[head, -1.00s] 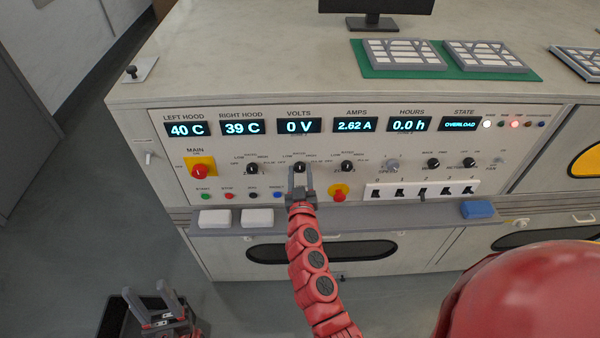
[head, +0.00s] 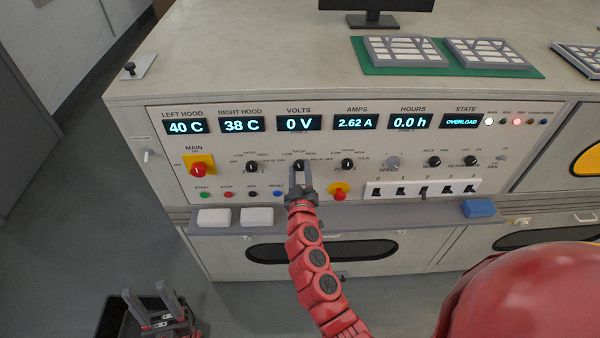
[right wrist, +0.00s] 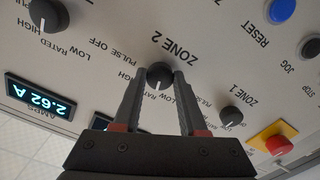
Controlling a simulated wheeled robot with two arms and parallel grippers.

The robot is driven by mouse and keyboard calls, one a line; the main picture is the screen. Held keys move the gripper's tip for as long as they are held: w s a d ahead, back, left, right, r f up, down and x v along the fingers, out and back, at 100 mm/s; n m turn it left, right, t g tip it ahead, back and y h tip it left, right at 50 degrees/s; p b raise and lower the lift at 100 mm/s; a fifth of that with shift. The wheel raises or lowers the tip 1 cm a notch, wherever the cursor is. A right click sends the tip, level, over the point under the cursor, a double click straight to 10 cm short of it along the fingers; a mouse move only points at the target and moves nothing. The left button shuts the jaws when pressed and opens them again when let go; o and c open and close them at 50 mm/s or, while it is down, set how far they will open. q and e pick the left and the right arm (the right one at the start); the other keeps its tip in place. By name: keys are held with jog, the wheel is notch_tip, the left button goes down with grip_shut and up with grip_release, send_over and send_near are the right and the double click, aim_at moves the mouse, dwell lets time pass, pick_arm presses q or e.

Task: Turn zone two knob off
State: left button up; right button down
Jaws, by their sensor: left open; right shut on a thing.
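The zone two knob (head: 299,165) is a small black dial in the middle of the panel's knob row, under the VOLTS display. In the right wrist view the knob (right wrist: 159,74) carries a white pointer mark aimed toward the RATED label. My right gripper (head: 301,171) reaches up to the panel and is shut on this knob. In the wrist view its two fingers (right wrist: 160,82) stand on either side of the knob. My left gripper (head: 152,302) is open and empty, low at the left, away from the panel.
The zone one knob (head: 250,167) and zone three knob (head: 347,165) sit close on either side. A red main switch (head: 199,169), a red button on yellow (head: 339,191) and toggle switches (head: 423,190) are nearby. A shelf (head: 350,215) runs below. The STATE display (head: 464,122) reads OVERLOAD.

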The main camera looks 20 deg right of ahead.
jog(key=n, duration=0.2)
jog(key=shift+a+f+n+b, duration=0.1)
jog(key=shift+f+n+b, duration=0.05)
jog(key=shift+n+b, duration=0.25)
jog(key=n, duration=0.3)
jog(key=shift+n+b, duration=0.3)
jog(key=n, duration=0.4)
jog(key=shift+n, duration=1.1)
jog(key=shift+c, duration=2.2)
grip_release()
